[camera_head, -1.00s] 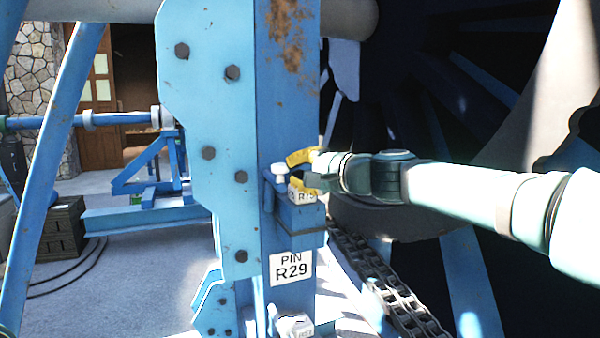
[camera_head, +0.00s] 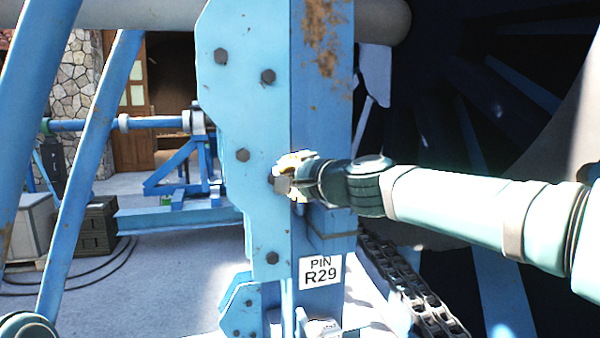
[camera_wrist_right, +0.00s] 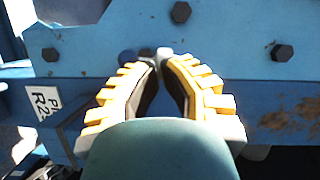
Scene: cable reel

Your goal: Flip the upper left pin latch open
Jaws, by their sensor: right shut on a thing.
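The blue upright post (camera_head: 321,120) carries the upper pin latch, whose small grey end (camera_head: 282,185) shows just at my fingertips. The rest of the latch is hidden behind the gripper. My right gripper (camera_head: 291,175), with yellow-padded fingers, reaches in from the right and is shut on the latch. In the right wrist view, the fingertips (camera_wrist_right: 157,56) come together at a small grey and dark blue piece against the blue frame. A lower latch (camera_head: 320,327) sits below the white "PIN R29" label (camera_head: 320,272). My left gripper is out of view.
A bolted blue plate (camera_head: 240,110) adjoins the post on the left. A chain (camera_head: 410,290) runs down at the lower right, beside the large dark reel (camera_head: 490,110).

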